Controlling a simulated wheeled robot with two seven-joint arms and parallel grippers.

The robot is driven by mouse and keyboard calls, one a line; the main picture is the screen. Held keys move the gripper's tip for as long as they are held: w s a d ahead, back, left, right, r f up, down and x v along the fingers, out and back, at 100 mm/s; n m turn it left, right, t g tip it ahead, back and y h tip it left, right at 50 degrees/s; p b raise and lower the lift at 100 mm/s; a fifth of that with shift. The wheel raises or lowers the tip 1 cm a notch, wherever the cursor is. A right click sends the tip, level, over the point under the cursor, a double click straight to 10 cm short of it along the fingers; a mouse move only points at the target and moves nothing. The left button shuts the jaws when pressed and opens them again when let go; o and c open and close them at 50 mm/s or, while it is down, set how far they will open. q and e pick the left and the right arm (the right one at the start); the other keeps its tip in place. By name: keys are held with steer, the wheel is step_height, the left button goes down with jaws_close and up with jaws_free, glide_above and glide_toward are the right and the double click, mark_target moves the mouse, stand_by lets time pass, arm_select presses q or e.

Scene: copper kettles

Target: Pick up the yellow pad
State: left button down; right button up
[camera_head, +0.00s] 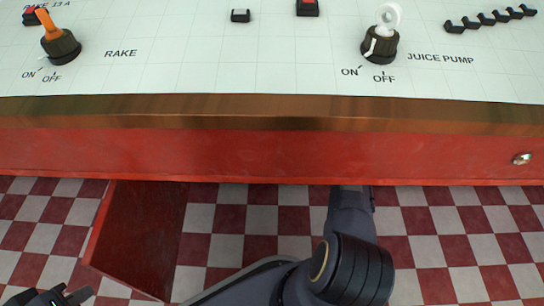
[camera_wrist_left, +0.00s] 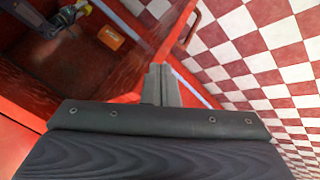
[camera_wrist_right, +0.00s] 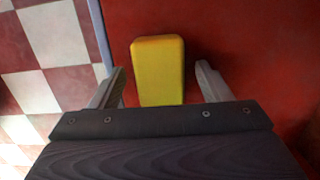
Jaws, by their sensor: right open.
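The yellow pad (camera_wrist_right: 158,72) shows in the right wrist view as a rounded block against a red surface. My right gripper (camera_wrist_right: 160,84) is open, with one finger on each side of the pad and a gap showing on both sides. In the head view my right arm reaches under the counter, and its gripper and the pad are hidden. My left gripper (camera_head: 50,297) is at the bottom left of the head view. In the left wrist view (camera_wrist_left: 161,85) its fingers are together, beside a red panel edge; I cannot tell whether they touch it.
The red counter front (camera_head: 250,155) spans the head view, with a rake knob (camera_head: 62,48) and juice pump knob (camera_head: 380,46) on top. A red panel (camera_head: 135,235) stands out below it. An orange box (camera_wrist_left: 109,37) lies inside the dark red compartment. Checkered floor is clear.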

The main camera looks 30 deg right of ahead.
steer(key=shift+r, duration=0.1)
steer(key=c, duration=1.1)
step_height(320, 180, up, 10)
steer(key=p, duration=0.5)
steer(key=shift+c, duration=0.2)
steer(key=o, duration=0.4)
steer(key=shift+c, duration=1.2)
steer(key=shift+s, duration=0.15)
